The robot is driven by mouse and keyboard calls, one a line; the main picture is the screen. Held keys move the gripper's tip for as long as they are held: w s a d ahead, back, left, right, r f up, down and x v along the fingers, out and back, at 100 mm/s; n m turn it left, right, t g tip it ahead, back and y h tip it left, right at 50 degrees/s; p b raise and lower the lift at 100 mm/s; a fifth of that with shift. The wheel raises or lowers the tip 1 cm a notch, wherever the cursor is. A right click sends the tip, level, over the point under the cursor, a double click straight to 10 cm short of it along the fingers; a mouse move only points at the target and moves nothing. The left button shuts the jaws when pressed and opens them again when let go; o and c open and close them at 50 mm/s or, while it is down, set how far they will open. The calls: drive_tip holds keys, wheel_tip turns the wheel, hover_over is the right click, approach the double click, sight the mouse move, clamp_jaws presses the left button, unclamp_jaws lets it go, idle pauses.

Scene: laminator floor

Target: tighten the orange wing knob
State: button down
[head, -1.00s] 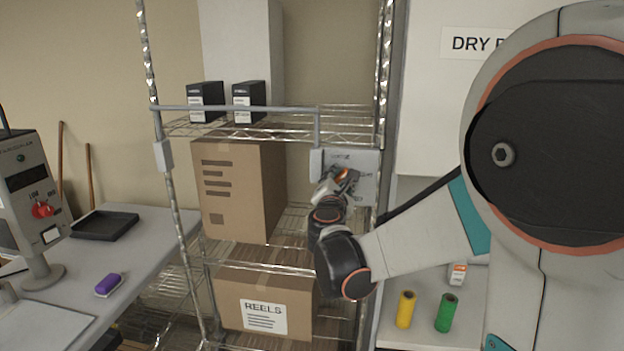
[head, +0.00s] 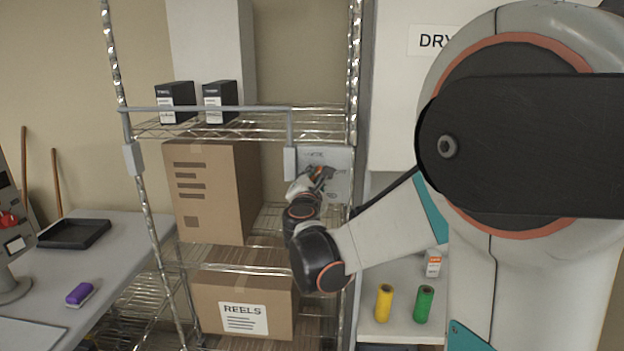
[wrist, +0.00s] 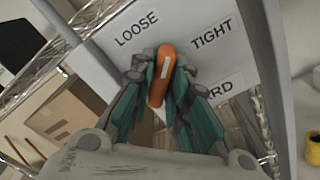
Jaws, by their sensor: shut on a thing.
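The orange wing knob (wrist: 161,78) stands on a pale plate (wrist: 100,47) marked LOOSE on the left and TIGHT on the right in the wrist view. A white line on the knob points up, between the two words. My gripper (wrist: 163,75) is shut on the knob, with a finger on each side of it. In the head view my gripper (head: 323,175) reaches the plate (head: 338,160) on the wire rack's right post, and the knob is mostly hidden there. A lower label on the plate is partly covered by a finger.
The wire rack (head: 240,137) holds a tall carton (head: 240,190), a REELS box (head: 222,285) and two black boxes (head: 220,100). Yellow (head: 383,303) and green (head: 424,304) spools stand on a shelf at right. A bench (head: 120,245) is at left.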

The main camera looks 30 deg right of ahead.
drive_tip(key=m+b, duration=0.1)
drive_tip(key=m, duration=0.3)
drive_tip(key=shift+b, duration=0.35)
drive_tip(key=shift+w+r+m+b, duration=0.15)
drive_tip(key=shift+m+b, duration=0.4)
drive_tip(key=shift+m, duration=1.75)
drive_tip(key=c, duration=1.7)
unclamp_jaws()
drive_tip(key=shift+o, duration=0.5)
drive_tip(key=v, duration=1.2)
